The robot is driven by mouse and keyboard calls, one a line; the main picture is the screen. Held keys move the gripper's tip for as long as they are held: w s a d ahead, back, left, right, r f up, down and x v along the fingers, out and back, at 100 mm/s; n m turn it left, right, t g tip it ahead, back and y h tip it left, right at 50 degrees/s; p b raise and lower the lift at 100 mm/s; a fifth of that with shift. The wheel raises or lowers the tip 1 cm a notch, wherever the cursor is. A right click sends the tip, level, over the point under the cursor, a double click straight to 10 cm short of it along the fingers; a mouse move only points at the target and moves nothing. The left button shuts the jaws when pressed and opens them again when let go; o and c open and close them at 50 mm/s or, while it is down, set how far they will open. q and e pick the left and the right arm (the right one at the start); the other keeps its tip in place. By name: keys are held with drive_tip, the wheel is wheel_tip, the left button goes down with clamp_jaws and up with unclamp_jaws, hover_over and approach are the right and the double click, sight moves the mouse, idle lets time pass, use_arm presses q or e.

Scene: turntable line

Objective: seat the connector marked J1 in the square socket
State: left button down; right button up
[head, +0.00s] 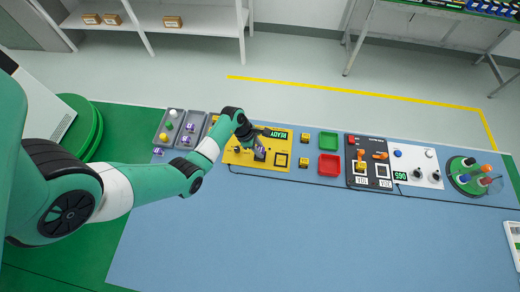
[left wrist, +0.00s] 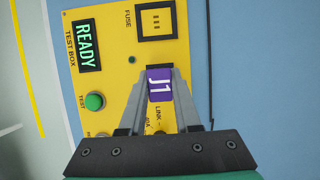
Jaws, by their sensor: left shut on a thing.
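My left gripper (head: 257,149) is shut on a purple connector marked J1 (left wrist: 159,84), low over the yellow test box (head: 235,156). In the left wrist view the fingers (left wrist: 160,76) grip it from both sides. A black edge shows just past the connector, beside the word LINK; the fingers and connector hide most of what lies there. I cannot tell whether the connector touches the box. A black-framed square socket (left wrist: 156,19) labelled FUSE lies apart from it on the same box, and also shows in the head view (head: 281,160). My right gripper is out of view.
The box has a READY display (left wrist: 87,45) and a green TEST button (left wrist: 94,101). Grey trays (head: 171,127) with small parts stand left. Green (head: 328,141) and red (head: 329,165) trays stand right, then a black panel (head: 355,170). The blue table front (head: 300,235) is clear.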

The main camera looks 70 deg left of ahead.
use_arm(q)
drive_tip(key=shift+f+b, duration=0.65)
drive_tip(key=shift+f, duration=0.25)
idle(0.3)
drive_tip(key=c, duration=0.5)
unclamp_jaws()
drive_tip(key=shift+c, duration=0.2)
drive_tip(key=shift+r, duration=0.15)
drive_tip(key=p+v, duration=0.5)
drive_tip(key=v, duration=0.6)
drive_tip(key=shift+s, duration=0.15)
drive_tip(key=shift+r, duration=0.15)
